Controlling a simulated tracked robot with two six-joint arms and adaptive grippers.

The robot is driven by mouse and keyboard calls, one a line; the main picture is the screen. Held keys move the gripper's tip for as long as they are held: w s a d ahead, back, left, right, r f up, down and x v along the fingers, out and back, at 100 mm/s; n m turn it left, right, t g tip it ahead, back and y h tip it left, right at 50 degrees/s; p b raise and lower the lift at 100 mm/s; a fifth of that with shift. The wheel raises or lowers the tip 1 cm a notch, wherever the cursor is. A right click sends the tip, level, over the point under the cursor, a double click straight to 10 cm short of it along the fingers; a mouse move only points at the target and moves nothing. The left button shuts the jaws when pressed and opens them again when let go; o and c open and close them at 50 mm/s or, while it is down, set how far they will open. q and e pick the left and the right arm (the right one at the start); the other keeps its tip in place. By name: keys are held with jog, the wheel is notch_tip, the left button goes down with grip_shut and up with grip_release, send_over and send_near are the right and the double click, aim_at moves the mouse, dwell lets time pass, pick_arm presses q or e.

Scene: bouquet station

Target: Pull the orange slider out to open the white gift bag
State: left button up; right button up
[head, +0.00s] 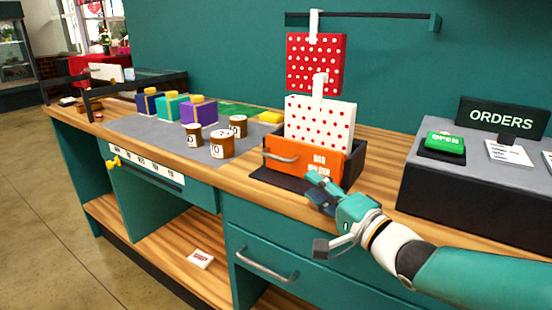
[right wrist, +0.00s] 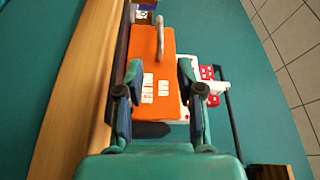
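The orange slider (head: 310,164) is a front panel with white lettering and a grey bar handle (head: 281,157) at its left. It sits in a dark holder on the counter's front edge. The white gift bag (head: 320,124) with red dots stands upright behind it; its mouth cannot be seen clearly. My right gripper (head: 323,190) is just in front of the panel's lower right. In the right wrist view its fingers are spread and empty, with the orange slider (right wrist: 152,80) between them in the picture and the handle (right wrist: 160,42) beyond the fingertips. My left gripper is out of view.
A red dotted bag (head: 315,62) hangs above from a rail (head: 365,16). Brown jars (head: 222,144) and wrapped boxes (head: 199,112) stand left on a grey mat. A dark console with a green OPEN button (head: 445,142) is at the right. A drawer (head: 266,264) lies below.

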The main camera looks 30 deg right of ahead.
aim_at(276, 158)
jog(key=w, duration=0.9)
jog(key=w+r, duration=0.1)
jog(key=w, duration=0.4)
jog(key=shift+f, duration=0.1)
grip_shut()
